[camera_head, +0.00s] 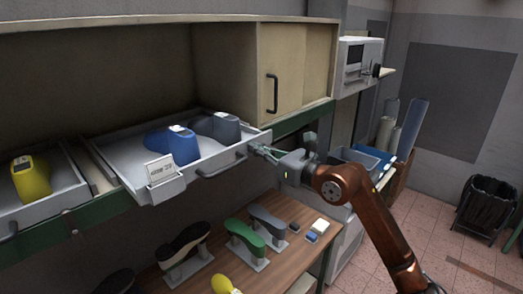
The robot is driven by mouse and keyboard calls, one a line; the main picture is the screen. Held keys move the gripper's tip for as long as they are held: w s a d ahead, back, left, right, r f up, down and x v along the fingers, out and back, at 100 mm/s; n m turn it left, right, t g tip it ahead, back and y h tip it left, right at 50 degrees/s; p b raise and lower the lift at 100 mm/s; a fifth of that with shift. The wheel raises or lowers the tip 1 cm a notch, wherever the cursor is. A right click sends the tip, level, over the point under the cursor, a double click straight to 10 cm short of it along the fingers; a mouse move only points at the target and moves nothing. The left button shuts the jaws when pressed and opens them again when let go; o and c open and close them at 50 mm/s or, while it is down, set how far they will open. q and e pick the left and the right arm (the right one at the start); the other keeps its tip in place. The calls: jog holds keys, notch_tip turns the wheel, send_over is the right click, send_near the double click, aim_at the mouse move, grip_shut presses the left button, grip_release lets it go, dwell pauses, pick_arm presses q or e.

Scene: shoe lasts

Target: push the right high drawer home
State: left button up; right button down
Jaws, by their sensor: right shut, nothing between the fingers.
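The right high drawer (112,154) is a pale grey tray that stands out from the cabinet. A blue shoe last (172,147) and a dark grey one (222,127) lie in it. Its front has a bar handle (222,168) and a small white label holder (163,178). My right gripper (256,149) is shut and empty, with its fingertips at the right end of the drawer front. I cannot tell whether they touch it. My left gripper is not in view.
A second drawer (57,205) with a yellow last stands out at the left. Below, a wooden bench (283,262) holds several lasts on stands. A sliding cabinet door with a dark handle (271,95) is above right. Open tiled floor lies at the right.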

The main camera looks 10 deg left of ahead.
aim_at(239, 141)
jog(key=shift+a, duration=0.1)
jog(key=shift+p+x, duration=0.55)
jog(key=shift+x, duration=1.65)
jog(key=shift+w+a+r+p, duration=0.1)
jog(key=shift+w+a+p, duration=0.2)
jog(key=shift+w+a, duration=0.15)
jog(key=shift+p+x, duration=0.45)
jog(key=shift+x, duration=1.2)
